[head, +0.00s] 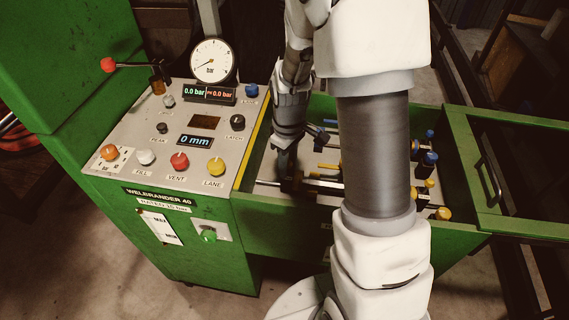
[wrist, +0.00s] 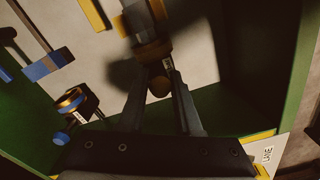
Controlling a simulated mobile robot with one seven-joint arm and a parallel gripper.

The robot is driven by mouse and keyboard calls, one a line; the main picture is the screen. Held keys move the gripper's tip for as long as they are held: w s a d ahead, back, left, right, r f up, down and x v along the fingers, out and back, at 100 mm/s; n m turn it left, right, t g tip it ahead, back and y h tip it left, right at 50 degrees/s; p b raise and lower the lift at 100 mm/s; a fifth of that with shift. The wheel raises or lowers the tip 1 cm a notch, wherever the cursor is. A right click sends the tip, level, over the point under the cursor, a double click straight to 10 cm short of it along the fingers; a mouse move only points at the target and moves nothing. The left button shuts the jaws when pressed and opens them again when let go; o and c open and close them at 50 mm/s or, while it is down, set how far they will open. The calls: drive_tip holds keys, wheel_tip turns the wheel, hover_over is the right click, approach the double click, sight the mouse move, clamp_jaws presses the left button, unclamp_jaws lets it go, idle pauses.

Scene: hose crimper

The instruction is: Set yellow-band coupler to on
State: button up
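In the wrist view, a grey coupler with yellow bands (wrist: 152,50) is at the top, with a small round yellow-brown knob (wrist: 160,87) on its near side. My gripper (wrist: 155,72) has its two dark fingers apart, one on each side of this knob. I cannot tell whether they touch it. In the head view my gripper (head: 286,178) points down into the left part of the green machine's trough. The coupler by it is mostly hidden there by my gripper and arm.
A blue-banded coupler (wrist: 76,104) stands to the left in the wrist view. The green trough wall (wrist: 235,110) is close on the right. In the head view the control panel (head: 180,135) lies left of the trough, and several blue and yellow fittings (head: 427,165) stand at its right.

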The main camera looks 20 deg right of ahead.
drive_tip(key=o, duration=0.4)
drive_tip(key=shift+s+d, duration=0.1)
drive_tip(key=shift+d, duration=0.2)
drive_tip(key=shift+c, duration=0.2)
drive_tip(key=shift+a, duration=0.1)
drive_tip(key=shift+r, duration=0.25)
wheel_tip(320, 180, up, 17)
drive_tip(key=p, duration=0.2)
drive_tip(key=s+a+r+m+t+p, duration=0.1)
drive_tip(key=s+r+m+t, duration=0.1)
drive_tip(key=s+r, duration=0.3)
drive_tip(key=s+a+r+m+t, duration=0.1)
drive_tip(key=s+r+m+t, duration=0.2)
drive_tip(key=s, duration=0.9)
wheel_tip(320, 180, up, 2)
drive_tip(key=shift+s+a+m+t+p, duration=0.2)
drive_tip(key=shift+m+t+p, duration=0.15)
drive_tip(key=shift+m, duration=0.75)
